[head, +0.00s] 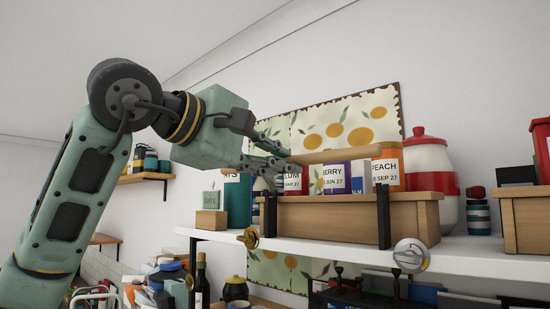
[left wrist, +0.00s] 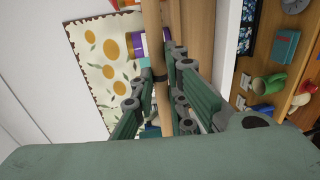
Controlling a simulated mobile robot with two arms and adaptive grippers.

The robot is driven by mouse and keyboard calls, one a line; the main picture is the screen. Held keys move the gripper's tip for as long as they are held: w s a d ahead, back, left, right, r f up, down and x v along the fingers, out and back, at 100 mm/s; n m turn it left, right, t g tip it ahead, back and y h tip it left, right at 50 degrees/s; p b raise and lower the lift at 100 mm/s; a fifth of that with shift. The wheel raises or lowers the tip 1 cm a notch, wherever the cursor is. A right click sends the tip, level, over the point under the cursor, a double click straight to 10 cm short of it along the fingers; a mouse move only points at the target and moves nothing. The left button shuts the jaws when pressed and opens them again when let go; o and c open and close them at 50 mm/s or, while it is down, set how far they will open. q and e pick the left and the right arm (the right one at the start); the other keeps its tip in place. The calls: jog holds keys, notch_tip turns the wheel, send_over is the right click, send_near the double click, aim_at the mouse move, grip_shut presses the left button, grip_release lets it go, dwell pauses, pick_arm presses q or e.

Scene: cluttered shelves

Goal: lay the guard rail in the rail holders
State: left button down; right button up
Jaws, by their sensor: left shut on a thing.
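The guard rail (head: 340,155) is a plain wooden bar. My left gripper (head: 279,155) is shut on it near its left end and holds it raised, roughly level, over the row of jars. In the left wrist view the rail (left wrist: 152,35) runs between the fingers of my left gripper (left wrist: 158,88). Two upright black rail holders, a left one (head: 270,215) and a right one (head: 384,217), stand at the front of a wooden box (head: 330,218) on the shelf. The rail is above the holders and apart from them. My right gripper is not in view.
Labelled jars, including an orange peach jar (head: 388,164) and a purple berry jar (head: 337,180), stand behind the box front. A wall panel with orange fruit (head: 362,115) is behind. The shelf's front strip (head: 470,253) is largely clear.

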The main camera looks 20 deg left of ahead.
pick_arm(q)
jog(key=shift+w+d+p, duration=0.45)
jog(key=shift+w+p, duration=0.1)
jog(key=shift+w, duration=0.15)
jog(key=r+x, duration=0.1)
jog(key=x, duration=0.7)
jog(key=shift+w+f, duration=0.25)
jog(key=shift+w, duration=0.1)
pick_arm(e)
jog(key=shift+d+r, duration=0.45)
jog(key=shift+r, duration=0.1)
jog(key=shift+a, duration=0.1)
pick_arm(q)
jog(key=shift+s, duration=0.1)
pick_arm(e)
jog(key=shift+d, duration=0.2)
pick_arm(q)
jog(key=shift+f, duration=0.15)
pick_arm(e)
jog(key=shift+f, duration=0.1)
